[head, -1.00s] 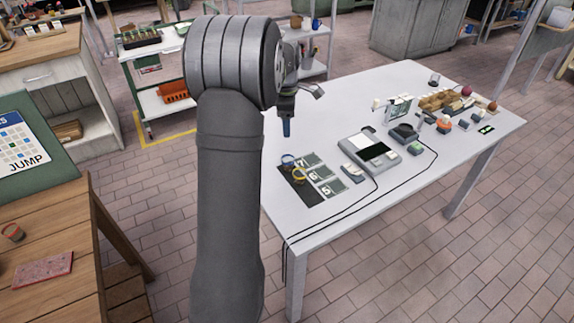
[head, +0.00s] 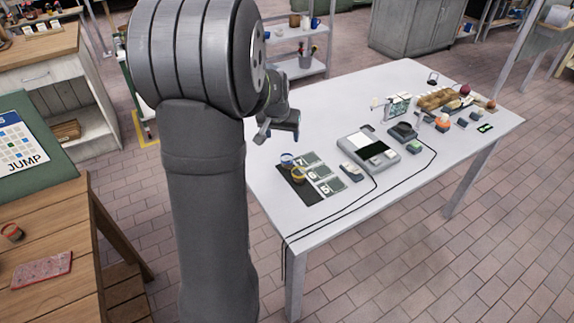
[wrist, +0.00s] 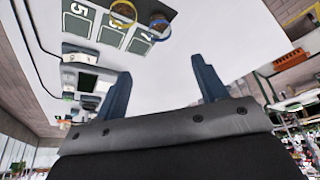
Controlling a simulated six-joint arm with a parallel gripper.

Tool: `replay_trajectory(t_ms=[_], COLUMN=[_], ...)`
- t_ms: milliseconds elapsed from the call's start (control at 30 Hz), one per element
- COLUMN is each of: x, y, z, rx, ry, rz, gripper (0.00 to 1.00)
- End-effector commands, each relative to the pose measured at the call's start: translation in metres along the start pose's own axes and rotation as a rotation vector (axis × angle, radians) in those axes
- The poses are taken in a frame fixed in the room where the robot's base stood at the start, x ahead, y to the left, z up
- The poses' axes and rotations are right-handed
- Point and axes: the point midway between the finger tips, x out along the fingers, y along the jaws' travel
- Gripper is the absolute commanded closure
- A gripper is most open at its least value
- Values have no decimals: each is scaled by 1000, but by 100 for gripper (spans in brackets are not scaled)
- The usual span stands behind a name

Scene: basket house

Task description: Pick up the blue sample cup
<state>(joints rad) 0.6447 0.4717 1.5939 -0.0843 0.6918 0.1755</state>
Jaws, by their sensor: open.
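A small round blue-rimmed cup (head: 287,159) sits on the dark left part of a numbered mat on the grey table, beside a yellow-rimmed one (head: 298,174). In the wrist view the blue cup (wrist: 160,28) is at the top edge next to panel 7, with the yellow one (wrist: 123,11) to its left. My gripper (head: 279,132) is open and empty above the table, apart from the cups and beyond them towards the table's far left. In the wrist view its two blue fingers (wrist: 160,68) stand wide apart with only bare tabletop between them.
The numbered mat (head: 294,198) lies near the table's left edge. A grey device (head: 369,150) with cables stands to its right. Further right are several small items and a tray (head: 440,100). A shelf (head: 290,70) stands behind the table. The table front is mostly clear.

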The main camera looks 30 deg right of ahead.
Motion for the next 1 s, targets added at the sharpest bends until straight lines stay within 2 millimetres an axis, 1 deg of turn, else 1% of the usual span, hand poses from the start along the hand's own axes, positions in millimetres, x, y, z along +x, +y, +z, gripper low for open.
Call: replay_trajectory(t_ms=[67, 167, 500, 600, 700, 933, 1000], x=[4, 16, 82, 99, 112, 125, 132], y=[0, 0, 0, 0, 0, 0, 0], z=[1, 1, 1, 1, 1, 1, 2], rx=[19, 23, 20, 20, 20, 20, 20], ry=[2, 1, 0, 0, 1, 2, 1], rz=[0, 0, 0, 0, 0, 0, 0], gripper=[34, 34, 34, 34, 34, 34, 34])
